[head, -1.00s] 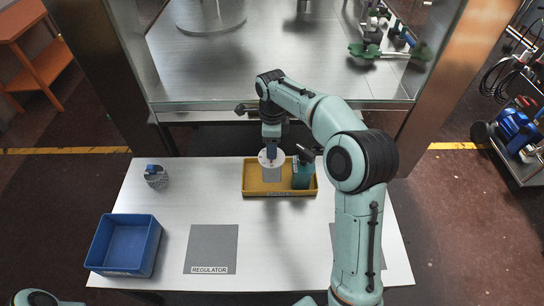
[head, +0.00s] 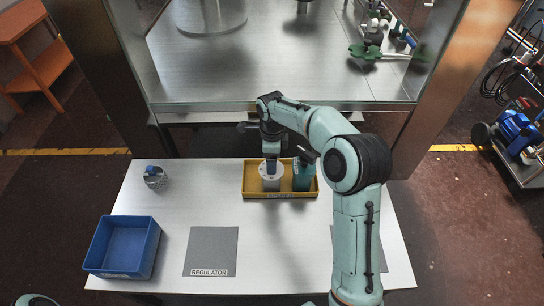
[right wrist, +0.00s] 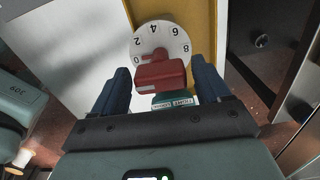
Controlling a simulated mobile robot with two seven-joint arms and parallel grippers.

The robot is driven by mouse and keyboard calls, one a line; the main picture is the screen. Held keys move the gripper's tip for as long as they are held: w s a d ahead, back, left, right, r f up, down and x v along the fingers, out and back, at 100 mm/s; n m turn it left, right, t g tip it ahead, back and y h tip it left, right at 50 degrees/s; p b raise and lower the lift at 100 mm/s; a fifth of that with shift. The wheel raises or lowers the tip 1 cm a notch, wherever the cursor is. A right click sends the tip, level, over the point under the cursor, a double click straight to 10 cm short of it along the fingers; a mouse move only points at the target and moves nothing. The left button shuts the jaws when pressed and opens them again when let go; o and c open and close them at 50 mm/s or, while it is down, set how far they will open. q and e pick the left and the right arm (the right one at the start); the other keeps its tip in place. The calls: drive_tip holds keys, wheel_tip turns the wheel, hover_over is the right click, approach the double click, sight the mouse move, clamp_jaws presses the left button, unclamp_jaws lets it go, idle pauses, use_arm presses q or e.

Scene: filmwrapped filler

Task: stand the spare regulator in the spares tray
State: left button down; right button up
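The regulator (head: 271,181) is a pale upright cylinder with a white disc on top, inside the yellow spares tray (head: 246,194). In the right wrist view its numbered dial (right wrist: 160,42) carries a red knob (right wrist: 160,76). Whether the base touches the tray floor is hard to tell. A teal container (head: 302,178) with a dark top stands beside it in the tray's right part. My left gripper is out of view.
A blue bin (head: 95,240) stands at the table's left front. A grey mat labelled REGULATOR (head: 212,249) lies bare at the front. A small grey item with a blue top (head: 155,177) stands at the back left. My right arm covers part of another grey mat.

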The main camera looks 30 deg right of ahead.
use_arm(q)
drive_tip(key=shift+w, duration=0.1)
use_arm(e)
drive_tip(key=shift+r, duration=0.1)
use_arm(q)
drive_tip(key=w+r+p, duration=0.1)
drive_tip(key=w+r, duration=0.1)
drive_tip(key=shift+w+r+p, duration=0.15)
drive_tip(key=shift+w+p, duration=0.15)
drive_tip(key=shift+p, duration=0.05)
use_arm(e)
wheel_tip(320, 180, up, 12)
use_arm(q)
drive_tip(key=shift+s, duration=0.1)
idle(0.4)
